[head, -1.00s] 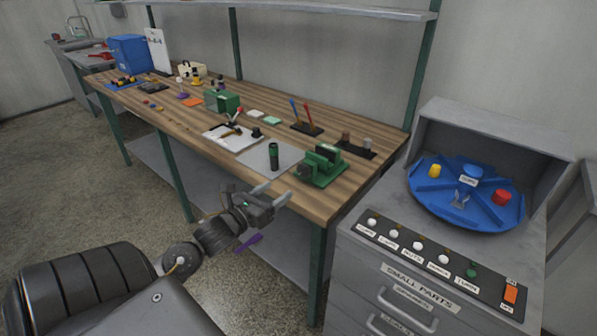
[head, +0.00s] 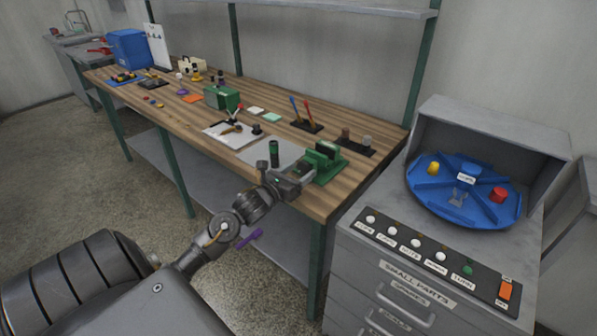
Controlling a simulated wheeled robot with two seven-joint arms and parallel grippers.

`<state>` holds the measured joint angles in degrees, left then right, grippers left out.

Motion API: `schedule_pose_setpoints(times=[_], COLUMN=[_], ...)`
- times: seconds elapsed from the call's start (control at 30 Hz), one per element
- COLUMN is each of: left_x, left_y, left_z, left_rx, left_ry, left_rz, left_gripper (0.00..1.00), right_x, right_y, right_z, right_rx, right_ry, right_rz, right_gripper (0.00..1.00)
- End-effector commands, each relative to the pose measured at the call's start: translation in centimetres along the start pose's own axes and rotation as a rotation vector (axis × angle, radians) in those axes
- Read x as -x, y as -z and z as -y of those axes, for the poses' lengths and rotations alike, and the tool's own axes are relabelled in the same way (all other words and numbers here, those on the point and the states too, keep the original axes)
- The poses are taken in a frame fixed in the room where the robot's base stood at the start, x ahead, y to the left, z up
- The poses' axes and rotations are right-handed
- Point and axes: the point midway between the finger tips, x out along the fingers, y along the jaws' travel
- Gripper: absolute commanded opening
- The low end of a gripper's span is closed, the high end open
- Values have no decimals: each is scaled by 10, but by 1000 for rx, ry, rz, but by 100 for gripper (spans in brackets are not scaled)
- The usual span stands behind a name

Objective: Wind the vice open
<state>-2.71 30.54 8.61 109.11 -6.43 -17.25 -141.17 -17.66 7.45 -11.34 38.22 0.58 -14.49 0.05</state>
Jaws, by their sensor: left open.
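The green vice (head: 327,154) stands at the front right corner of the wooden bench. My left gripper (head: 302,172) is open at the vice's near left side, its fingers reaching over the front part of the vice. The fingers and wrist hide that part, so I cannot see the vice's handle or whether the fingers touch it. The gap between the vice's jaws is too small to judge. My right gripper is not in view.
The grey small parts cabinet (head: 400,272) with a blue turntable (head: 430,196) stands to the right.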

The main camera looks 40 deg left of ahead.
Motion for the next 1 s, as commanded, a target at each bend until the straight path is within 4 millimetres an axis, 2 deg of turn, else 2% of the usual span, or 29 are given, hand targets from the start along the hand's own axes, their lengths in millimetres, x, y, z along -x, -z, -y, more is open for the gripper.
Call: schedule_pose_setpoints(times=[0.2, 0.23, 0.57, 0.77, 1.0], left_x=[0, 0, 0, 0, 0], left_y=[1, 1, 0, 0, 0], left_z=[0, 0, 0, 0, 0], left_rx=[0, 0, 0, 14, 112], left_ry=[0, 0, 0, 0, 0], left_rz=[-1, -1, -1, -1, -2], left_gripper=[63, 60, 18, 18, 18], right_x=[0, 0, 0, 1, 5], right_y=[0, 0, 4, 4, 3], right_z=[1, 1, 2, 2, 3], right_rx=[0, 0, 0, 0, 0], right_ry=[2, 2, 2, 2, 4], right_rz=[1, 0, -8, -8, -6], right_gripper=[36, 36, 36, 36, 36])
